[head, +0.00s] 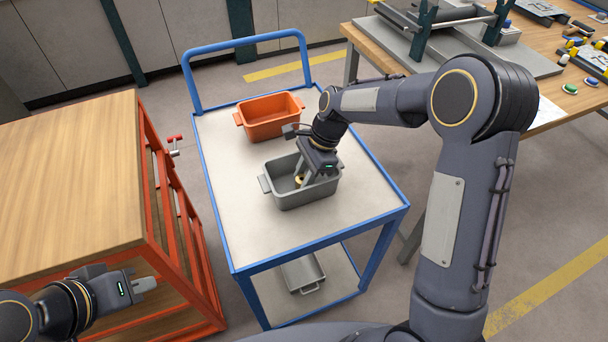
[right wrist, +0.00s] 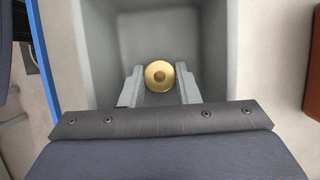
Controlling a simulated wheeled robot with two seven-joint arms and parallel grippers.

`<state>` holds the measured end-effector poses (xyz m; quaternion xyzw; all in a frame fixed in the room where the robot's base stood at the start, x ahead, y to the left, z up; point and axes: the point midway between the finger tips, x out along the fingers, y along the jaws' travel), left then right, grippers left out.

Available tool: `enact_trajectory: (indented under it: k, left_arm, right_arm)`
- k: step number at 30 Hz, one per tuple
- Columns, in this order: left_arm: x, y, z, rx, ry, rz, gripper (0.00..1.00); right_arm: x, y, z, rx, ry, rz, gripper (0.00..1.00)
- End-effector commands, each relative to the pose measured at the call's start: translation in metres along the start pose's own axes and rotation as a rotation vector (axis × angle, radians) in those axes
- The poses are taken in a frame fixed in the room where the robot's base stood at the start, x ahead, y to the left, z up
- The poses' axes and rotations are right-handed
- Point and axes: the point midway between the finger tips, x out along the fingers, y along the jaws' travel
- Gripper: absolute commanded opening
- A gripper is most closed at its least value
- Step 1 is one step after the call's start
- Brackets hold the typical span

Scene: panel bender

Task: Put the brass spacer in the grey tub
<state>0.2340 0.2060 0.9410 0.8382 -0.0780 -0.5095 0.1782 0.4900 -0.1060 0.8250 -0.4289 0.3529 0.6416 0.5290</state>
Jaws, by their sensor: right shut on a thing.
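The brass spacer (right wrist: 159,76) is a round gold piece with a darker centre. My right gripper (right wrist: 160,84) is shut on it, with one finger on each side. In the head view the spacer (head: 298,181) shows as a small gold spot at the fingertips of the right gripper (head: 300,178). The grey tub (head: 305,198) stands on the blue-framed cart, and the right gripper reaches down into it. In the right wrist view the tub walls (right wrist: 215,40) surround the spacer. Whether the spacer touches the tub floor I cannot tell. My left gripper (head: 146,284) is at the lower left, far from the tub.
An orange tub (head: 269,117) stands behind the grey tub on the cart top (head: 240,222). A grey tray (head: 303,273) lies on the cart's lower shelf. A wood-topped orange frame (head: 70,180) stands at left, and a workbench with tools (head: 552,112) at right.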

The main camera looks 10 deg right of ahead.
Motion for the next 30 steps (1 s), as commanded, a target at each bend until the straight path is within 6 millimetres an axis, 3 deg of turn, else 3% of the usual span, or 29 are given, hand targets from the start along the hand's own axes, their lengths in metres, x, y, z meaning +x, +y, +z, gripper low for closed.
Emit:
enact_trajectory:
  k: [3,4,9,20,30]
  left_arm:
    - [0.001,-0.001,0.001,0.000,0.000,0.000,0.00]
    - [0.001,0.000,0.000,0.000,0.000,0.000,0.00]
    - [0.001,0.000,0.000,0.000,0.000,0.000,0.00]
    - [-0.001,0.000,0.000,0.000,0.000,0.000,0.00]
    - [-0.006,0.003,-0.003,0.000,0.000,0.000,0.00]
  right_arm:
    - [0.003,0.000,-0.001,0.000,0.000,0.001,0.05]
    - [0.003,0.000,-0.001,0.000,0.000,0.000,0.31]
    - [0.002,0.000,-0.001,0.000,0.000,0.000,0.51]
    - [-0.005,-0.001,0.000,0.000,0.000,-0.002,0.51]
    - [-0.073,-0.001,0.001,-0.001,0.001,-0.005,0.51]
